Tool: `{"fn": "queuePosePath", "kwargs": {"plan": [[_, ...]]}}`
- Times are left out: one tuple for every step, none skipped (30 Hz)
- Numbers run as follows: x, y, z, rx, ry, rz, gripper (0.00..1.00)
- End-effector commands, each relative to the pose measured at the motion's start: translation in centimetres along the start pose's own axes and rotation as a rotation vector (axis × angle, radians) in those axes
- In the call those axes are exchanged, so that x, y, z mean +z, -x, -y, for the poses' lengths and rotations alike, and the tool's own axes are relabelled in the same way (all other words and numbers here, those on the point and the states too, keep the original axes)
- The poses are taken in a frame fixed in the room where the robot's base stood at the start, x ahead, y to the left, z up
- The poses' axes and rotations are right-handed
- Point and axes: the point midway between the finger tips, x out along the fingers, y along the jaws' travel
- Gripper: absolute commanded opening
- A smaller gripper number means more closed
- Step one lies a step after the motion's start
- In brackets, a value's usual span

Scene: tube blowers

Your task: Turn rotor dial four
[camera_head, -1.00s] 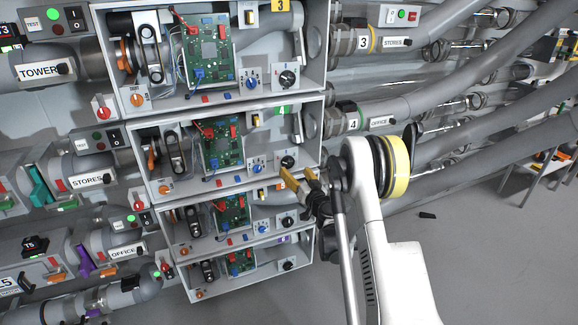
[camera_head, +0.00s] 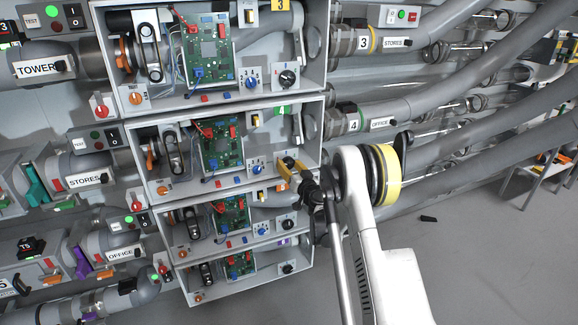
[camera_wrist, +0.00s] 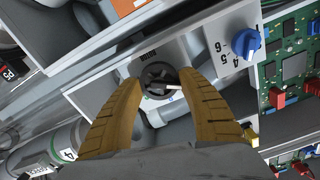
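The box of unit four (camera_head: 140,135) is the second from the top in the head view, beside the pipe labelled 4 and OFFICE. Its black rotor dial (camera_wrist: 160,77) sits on a light panel in the wrist view, with a pale pointer mark towards the right. My gripper (camera_wrist: 160,78) has two yellow fingers, one on each side of the dial. They are apart, and a small gap seems to show on the left; contact is unclear. In the head view my gripper (camera_head: 289,162) is at the box's lower right and partly covers the dial.
A blue selector knob (camera_wrist: 245,42) lies to the right of the dial in the wrist view. A green circuit board (camera_head: 222,148) is inside the box. Similar boxes stand above and below. Pipes (camera_head: 440,100) run to the right; the floor (camera_head: 470,270) there is mostly clear.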

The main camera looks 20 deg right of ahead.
Motion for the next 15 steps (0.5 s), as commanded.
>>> {"fn": "queuePosePath", "kwargs": {"plan": [[-0.01, 0.01, -0.06, 0.001, -0.004, 0.000, 0.17], [-0.01, 0.01, -0.06, 0.001, -0.012, 0.000, 0.17], [-0.01, 0.01, -0.07, 0.001, -0.035, 0.000, 0.17], [-0.01, 0.01, -0.08, 0.001, -0.059, 0.000, 0.17], [-0.01, 0.01, -0.08, 0.001, -0.090, 0.000, 0.17], [-0.01, 0.01, -0.09, 0.001, -0.139, 0.000, 0.17], [0.00, 0.01, -0.10, 0.001, -0.176, 0.000, 0.17], [0.00, 0.02, -0.11, 0.001, -0.213, 0.000, 0.17], [0.00, 0.02, -0.11, 0.001, -0.260, 0.000, 0.17], [0.01, 0.02, -0.12, 0.001, -0.292, 0.000, 0.17], [0.01, 0.02, -0.13, 0.001, -0.319, 0.000, 0.17], [0.01, 0.02, -0.14, 0.001, -0.350, -0.001, 0.17], [0.02, 0.02, -0.14, 0.001, -0.367, 0.000, 0.17], [0.02, 0.02, -0.14, 0.001, -0.381, 0.000, 0.17], [0.02, 0.02, -0.14, 0.001, -0.392, -0.001, 0.17]]}}
